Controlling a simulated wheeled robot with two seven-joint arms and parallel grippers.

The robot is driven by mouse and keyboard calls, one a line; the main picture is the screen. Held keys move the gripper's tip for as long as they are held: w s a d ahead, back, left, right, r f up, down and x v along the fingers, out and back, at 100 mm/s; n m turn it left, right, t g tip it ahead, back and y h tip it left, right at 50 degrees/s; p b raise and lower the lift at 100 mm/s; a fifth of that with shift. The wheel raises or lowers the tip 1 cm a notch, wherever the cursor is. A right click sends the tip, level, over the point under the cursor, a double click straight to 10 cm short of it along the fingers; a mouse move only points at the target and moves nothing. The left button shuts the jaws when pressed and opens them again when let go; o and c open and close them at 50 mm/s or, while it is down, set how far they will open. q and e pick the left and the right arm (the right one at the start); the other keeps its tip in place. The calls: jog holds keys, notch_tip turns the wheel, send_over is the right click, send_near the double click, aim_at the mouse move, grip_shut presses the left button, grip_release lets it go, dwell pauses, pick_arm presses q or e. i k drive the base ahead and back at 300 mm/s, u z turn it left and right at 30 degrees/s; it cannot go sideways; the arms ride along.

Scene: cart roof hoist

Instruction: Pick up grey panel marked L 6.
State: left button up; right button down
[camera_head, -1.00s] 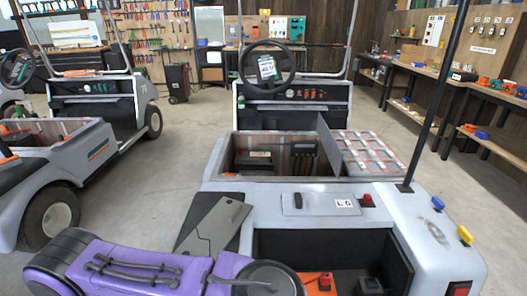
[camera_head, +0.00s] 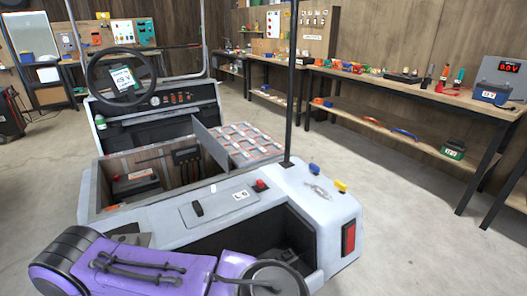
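The grey panel marked L 6 (camera_head: 222,203) lies flat in the top of the white cart's rear deck. It is a light grey rectangle with a dark handle (camera_head: 197,208) near its left end and a white "L 6" label (camera_head: 240,194) near its right end. A red knob (camera_head: 260,185) stands on the deck just behind the label. A purple arm of mine crosses the bottom left of the view, in front of the cart and apart from the panel. Neither gripper's fingers show.
The white cart (camera_head: 322,208) has an open bay behind the panel holding a dark battery (camera_head: 136,184). A dark post rises at the deck's right. A workbench (camera_head: 440,98) lines the right wall; floor between is clear.

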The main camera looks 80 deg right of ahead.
aim_at(197, 213)
jog(key=z, duration=2.55)
